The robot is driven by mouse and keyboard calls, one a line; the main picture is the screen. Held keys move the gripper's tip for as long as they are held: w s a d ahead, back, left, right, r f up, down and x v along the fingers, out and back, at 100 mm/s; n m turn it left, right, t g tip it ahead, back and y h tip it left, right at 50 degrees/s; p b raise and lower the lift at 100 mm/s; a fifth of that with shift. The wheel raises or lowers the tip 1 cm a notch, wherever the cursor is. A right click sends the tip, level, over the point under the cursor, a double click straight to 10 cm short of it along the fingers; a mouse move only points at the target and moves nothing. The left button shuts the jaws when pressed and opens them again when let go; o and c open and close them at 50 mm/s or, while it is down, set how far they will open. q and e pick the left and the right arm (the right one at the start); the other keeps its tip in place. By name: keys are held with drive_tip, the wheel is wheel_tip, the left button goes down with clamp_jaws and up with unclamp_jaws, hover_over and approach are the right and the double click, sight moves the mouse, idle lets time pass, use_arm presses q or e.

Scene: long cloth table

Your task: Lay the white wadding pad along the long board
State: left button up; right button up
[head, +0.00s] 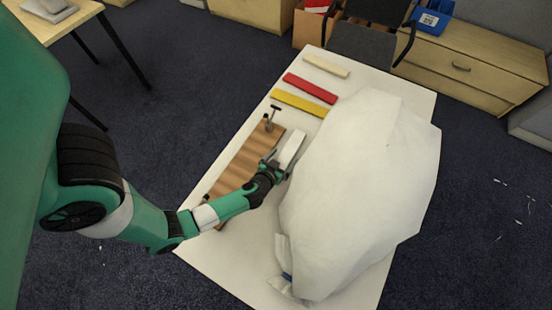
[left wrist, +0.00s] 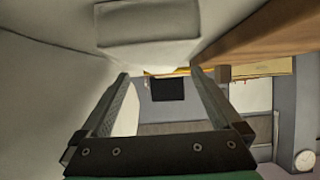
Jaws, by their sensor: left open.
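A small white block-shaped pad (head: 292,148) lies on the table, just right of the long striped brown board (head: 247,162). It looks like the wadding pad; a pale rectangular block, seemingly the same one, shows at the top of the left wrist view (left wrist: 148,24). My left gripper (head: 272,164) is open at the near end of the pad, beside the board's right edge. In the left wrist view its two fingers (left wrist: 160,75) stand apart; I cannot tell if they touch the pad. The board's side shows at upper right (left wrist: 265,28). My right gripper is not in view.
A large bulging white sack (head: 355,190) fills the table's right side, close to my left gripper. Yellow (head: 299,103), red (head: 310,88) and cream (head: 326,66) bars lie at the back. A dark upright clamp-like piece (head: 272,115) stands at the board's far end.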

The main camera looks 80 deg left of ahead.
use_arm(q)
drive_tip(key=p+v, duration=0.2)
drive_tip(key=v, duration=0.6)
drive_tip(key=shift+s+d+r+p, duration=0.25)
drive_tip(key=shift+s+d+p, duration=0.1)
drive_tip(key=shift+s, duration=0.05)
